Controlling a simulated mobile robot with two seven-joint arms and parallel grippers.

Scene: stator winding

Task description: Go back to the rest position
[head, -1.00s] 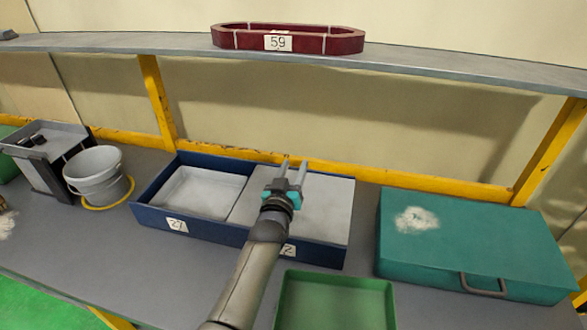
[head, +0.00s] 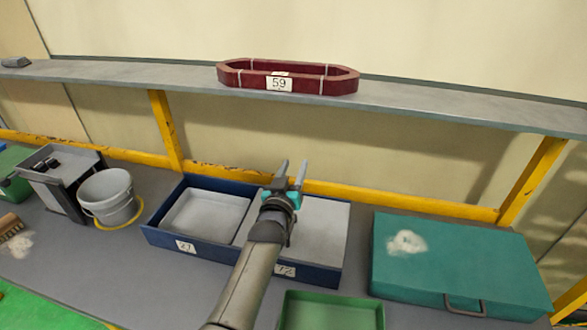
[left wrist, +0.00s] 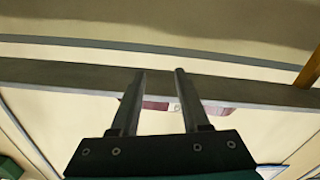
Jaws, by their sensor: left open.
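My left gripper (head: 291,176) is open and empty. In the head view it appears over the blue bin (head: 218,243), with its fingers pointing up and away toward the wall. In the left wrist view, the two fingers (left wrist: 159,74) stand apart with nothing between them. Beyond them shows the shelf edge (left wrist: 70,80), with part of the dark red tray (left wrist: 156,104) behind the fingers. My right gripper is in neither view.
The red tray (head: 305,84) marked 59 sits on the upper shelf (head: 440,107). On the bench are a grey bucket (head: 107,192), a grey box (head: 75,180), a green tray (head: 333,298) and a closed teal case (head: 455,262). Yellow posts (head: 165,130) support the shelf.

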